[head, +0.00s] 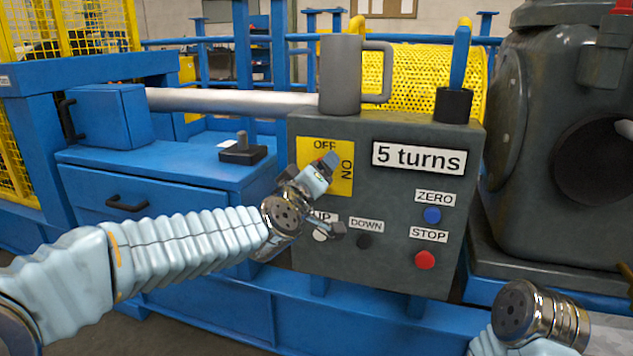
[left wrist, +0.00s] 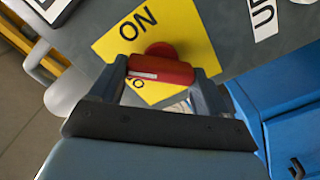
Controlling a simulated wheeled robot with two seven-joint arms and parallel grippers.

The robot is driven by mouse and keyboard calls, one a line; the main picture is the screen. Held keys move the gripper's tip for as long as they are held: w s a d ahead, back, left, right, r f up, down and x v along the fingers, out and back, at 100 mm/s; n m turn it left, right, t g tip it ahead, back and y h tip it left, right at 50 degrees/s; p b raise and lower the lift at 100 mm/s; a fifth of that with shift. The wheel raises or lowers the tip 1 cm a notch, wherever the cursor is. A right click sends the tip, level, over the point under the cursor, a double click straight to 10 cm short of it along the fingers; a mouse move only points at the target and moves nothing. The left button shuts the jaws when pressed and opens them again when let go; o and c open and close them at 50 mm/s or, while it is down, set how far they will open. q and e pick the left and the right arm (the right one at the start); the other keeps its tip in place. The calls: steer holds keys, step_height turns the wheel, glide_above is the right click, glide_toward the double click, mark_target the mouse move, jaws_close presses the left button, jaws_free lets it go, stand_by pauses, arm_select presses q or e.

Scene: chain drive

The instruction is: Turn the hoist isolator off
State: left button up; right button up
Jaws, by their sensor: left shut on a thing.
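The hoist isolator is a red rotary handle (left wrist: 162,70) on a yellow plate (head: 313,155) marked OFF at the top and ON at the right, on the grey control box (head: 385,200). My left gripper (left wrist: 162,78) is shut on the red handle, with one finger at each end. In the left wrist view the handle lies nearly level, its white mark toward the left end. OFF is partly hidden there. In the head view my left gripper (head: 325,168) covers most of the handle. My right gripper is out of view; part of my right arm shows at the bottom right.
The box has a red STOP button (head: 425,260), a blue ZERO button (head: 432,215), a dark DOWN button (head: 364,242) and an UP button beside my gripper. On top stand a grey mug (head: 340,75) and a black holder (head: 453,105) with a blue-handled tool.

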arm_select(q)
steer(key=shift+a+n+b, duration=0.15)
steer(key=shift+n+b, duration=1.75)
steer(key=shift+n, duration=2.4)
steer(key=o, duration=1)
steer(key=shift+w+f, duration=0.1)
steer(key=v, duration=1.3)
steer(key=shift+s+p, duration=0.35)
steer(key=shift+s, duration=0.05)
